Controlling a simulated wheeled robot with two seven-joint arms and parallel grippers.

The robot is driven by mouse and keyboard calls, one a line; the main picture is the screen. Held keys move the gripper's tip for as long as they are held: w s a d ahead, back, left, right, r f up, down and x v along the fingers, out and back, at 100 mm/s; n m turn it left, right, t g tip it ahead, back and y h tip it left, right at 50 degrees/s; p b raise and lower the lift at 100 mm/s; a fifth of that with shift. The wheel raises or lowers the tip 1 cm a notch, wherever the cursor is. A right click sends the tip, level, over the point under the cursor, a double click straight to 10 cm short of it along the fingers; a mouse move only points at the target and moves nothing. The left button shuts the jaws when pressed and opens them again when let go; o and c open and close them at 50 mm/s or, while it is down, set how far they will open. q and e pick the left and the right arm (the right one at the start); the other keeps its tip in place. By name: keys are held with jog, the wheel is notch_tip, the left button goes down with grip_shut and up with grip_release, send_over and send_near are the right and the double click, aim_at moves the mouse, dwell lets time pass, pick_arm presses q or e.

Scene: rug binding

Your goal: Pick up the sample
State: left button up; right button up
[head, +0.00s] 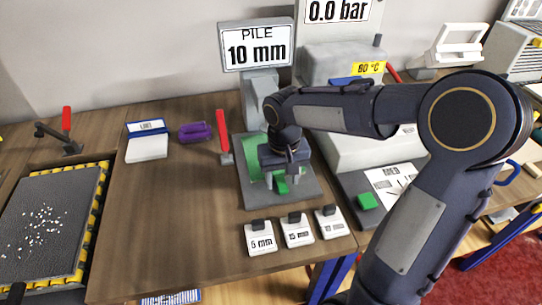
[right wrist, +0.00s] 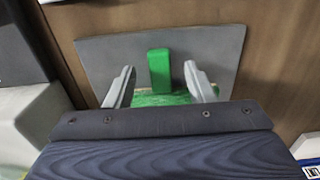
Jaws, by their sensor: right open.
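The sample looks like a green textured piece (right wrist: 165,98) with an upright green block (right wrist: 159,68), on the grey plate (right wrist: 215,50) of the gauge marked PILE 10 mm. In the head view, green shows on the plate (head: 305,195) behind my right gripper (head: 282,178) and below it (head: 281,186). My right gripper (right wrist: 160,84) is open. Its fingers stand on either side of the green block, with a gap on both sides. The gripper hides part of the green piece. My left gripper is not in view.
Three labelled white weights (head: 260,238) stand in front of the plate. A red-handled lever (head: 223,135) and a purple object (head: 195,132) are to the left. The table's middle left is clear.

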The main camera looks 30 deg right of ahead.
jog(key=shift+f, duration=0.75)
grip_shut()
jog(key=shift+r, duration=0.2)
